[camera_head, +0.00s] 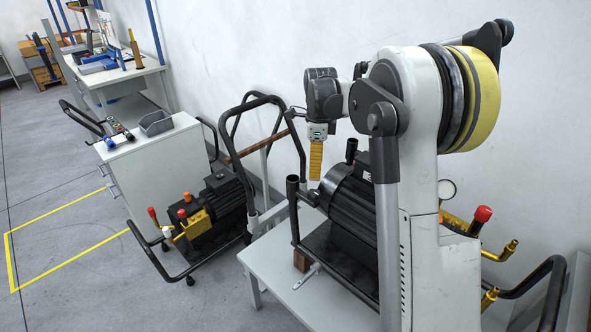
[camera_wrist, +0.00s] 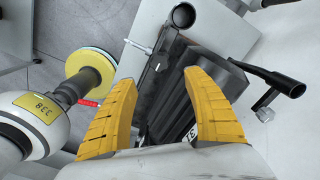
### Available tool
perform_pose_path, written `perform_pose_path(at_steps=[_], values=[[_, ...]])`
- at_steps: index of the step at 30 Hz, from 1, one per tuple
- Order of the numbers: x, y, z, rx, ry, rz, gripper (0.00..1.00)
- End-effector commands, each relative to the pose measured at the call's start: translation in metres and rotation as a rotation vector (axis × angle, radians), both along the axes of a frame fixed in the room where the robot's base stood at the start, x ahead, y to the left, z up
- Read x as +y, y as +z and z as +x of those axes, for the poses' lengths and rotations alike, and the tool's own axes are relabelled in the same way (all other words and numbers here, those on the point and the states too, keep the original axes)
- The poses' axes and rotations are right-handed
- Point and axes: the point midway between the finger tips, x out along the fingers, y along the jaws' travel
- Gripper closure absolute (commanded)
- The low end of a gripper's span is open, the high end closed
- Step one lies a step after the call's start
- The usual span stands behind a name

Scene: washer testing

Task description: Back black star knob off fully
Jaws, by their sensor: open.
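My gripper (camera_head: 315,172) hangs with its yellow fingers pointing down, above and beside the black ribbed motor pump (camera_head: 352,208) on the white table. A small dark knob-like part (camera_head: 312,197) shows beside the black upright tube (camera_head: 292,187), below my fingertips. I cannot tell for sure that it is the star knob, as its lobes are not clear. No star shape can be made out in the wrist view.
A second black tube end (camera_wrist: 290,86) with a grey lever (camera_wrist: 265,106) stands right of the motor in the wrist view. The white table (camera_head: 262,268) has a little bare top at the left. A cart with another pump (camera_head: 215,205) and a white cabinet (camera_head: 155,165) stand further left.

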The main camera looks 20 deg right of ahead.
Motion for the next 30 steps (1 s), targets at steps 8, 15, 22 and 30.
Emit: perform_pose_path(at_steps=[8, 15, 22, 30], values=[[-0.002, -0.037, 0.002, 0.006, -0.023, 0.002, 0.41], [-0.002, -0.085, 0.002, 0.005, -0.022, 0.001, 0.41], [-0.002, -0.108, 0.001, 0.005, -0.021, 0.002, 0.41], [-0.002, -0.11, 0.001, 0.005, -0.021, 0.002, 0.41]])
